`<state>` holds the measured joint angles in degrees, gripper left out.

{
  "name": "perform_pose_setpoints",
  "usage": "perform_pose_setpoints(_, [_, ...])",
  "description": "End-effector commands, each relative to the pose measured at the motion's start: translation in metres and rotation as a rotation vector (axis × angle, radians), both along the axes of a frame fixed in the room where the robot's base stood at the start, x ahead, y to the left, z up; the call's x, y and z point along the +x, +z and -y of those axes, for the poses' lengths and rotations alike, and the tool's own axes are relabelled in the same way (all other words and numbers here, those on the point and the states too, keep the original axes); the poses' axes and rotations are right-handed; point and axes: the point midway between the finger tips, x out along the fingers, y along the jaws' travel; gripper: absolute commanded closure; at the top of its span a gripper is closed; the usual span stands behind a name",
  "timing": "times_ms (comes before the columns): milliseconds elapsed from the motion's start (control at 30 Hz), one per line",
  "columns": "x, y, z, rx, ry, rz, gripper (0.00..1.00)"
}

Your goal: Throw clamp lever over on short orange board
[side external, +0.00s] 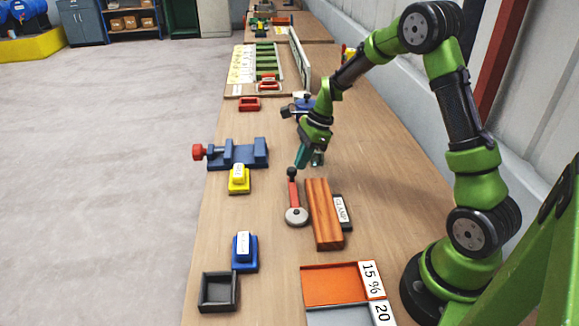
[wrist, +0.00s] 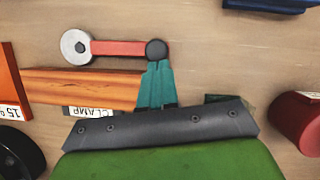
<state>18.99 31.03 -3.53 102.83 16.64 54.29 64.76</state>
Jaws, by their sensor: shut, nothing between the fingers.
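The clamp lever is a red bar (side external: 293,195) with a black knob at its far end and a pale round pivot disc at its near end. It lies alongside the orange-brown wooden board (side external: 323,212), not across it. The lever (wrist: 118,48) and board (wrist: 85,86) also show in the wrist view. A "CLAMP" label (side external: 341,209) is on the board's other side. My gripper (side external: 301,163) has teal fingers, shut and empty, beside the black knob. In the wrist view the fingertips (wrist: 157,64) reach the knob's edge; I cannot tell if they touch.
An orange tray (side external: 331,285) marked 15 % lies nearer the camera. A blue vise (side external: 237,153), a yellow block (side external: 239,180), a blue block (side external: 245,252) and a dark open box (side external: 219,291) stand along the left edge. Bare table lies left of the lever.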

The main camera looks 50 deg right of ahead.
Motion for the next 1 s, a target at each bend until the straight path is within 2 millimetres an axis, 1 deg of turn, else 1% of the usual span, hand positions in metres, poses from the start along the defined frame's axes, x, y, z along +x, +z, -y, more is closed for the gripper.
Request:
perform_pose_setpoints(467, [0.009,0.000,-0.006,0.000,0.081,0.000,1.00])
perform_pose_setpoints(667, [0.015,-0.001,-0.012,0.000,0.143,-0.001,1.00])
perform_pose_setpoints(867, [0.027,-0.001,-0.023,0.000,0.269,-0.001,1.00])
perform_pose_setpoints(1000, [0.038,-0.001,-0.036,0.001,0.396,-0.002,1.00])
